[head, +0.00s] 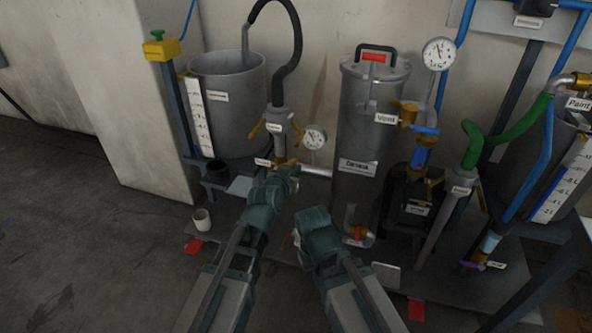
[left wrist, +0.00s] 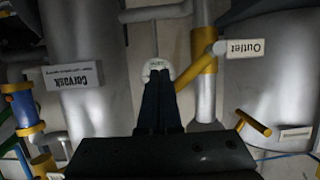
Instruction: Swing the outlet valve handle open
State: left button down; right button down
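The outlet valve (left wrist: 203,50) shows in the left wrist view, with its "Outlet" tag (left wrist: 238,47) upside down. Its yellow handle (left wrist: 190,70) slants down-left from the valve body towards my fingers. In the head view the valve (head: 280,160) sits at the bottom of the pipe right of the grey tank, partly hidden by my left gripper (head: 290,171). In the left wrist view my left gripper (left wrist: 158,80) has its dark fingers together, just left of the handle's lower end. Whether they touch it I cannot tell. My right gripper (head: 300,238) is lower; its fingers are not clear.
A pressure gauge (head: 314,137) and a horizontal pipe (head: 317,171) are close to the valve. A tall grey cylinder (head: 369,130) stands to the right. The floor at left is clear.

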dwell(0.3)
pick_arm(q)
jog(key=shift+w+a+r+p, duration=0.15)
jog(key=shift+a+r+p, duration=0.25)
jog(key=shift+r+p, duration=0.4)
jog(key=shift+a, duration=0.1)
jog(key=shift+w+a+r+p, duration=0.2)
jog(key=shift+a+r+p, duration=0.35)
jog(key=shift+r, duration=0.15)
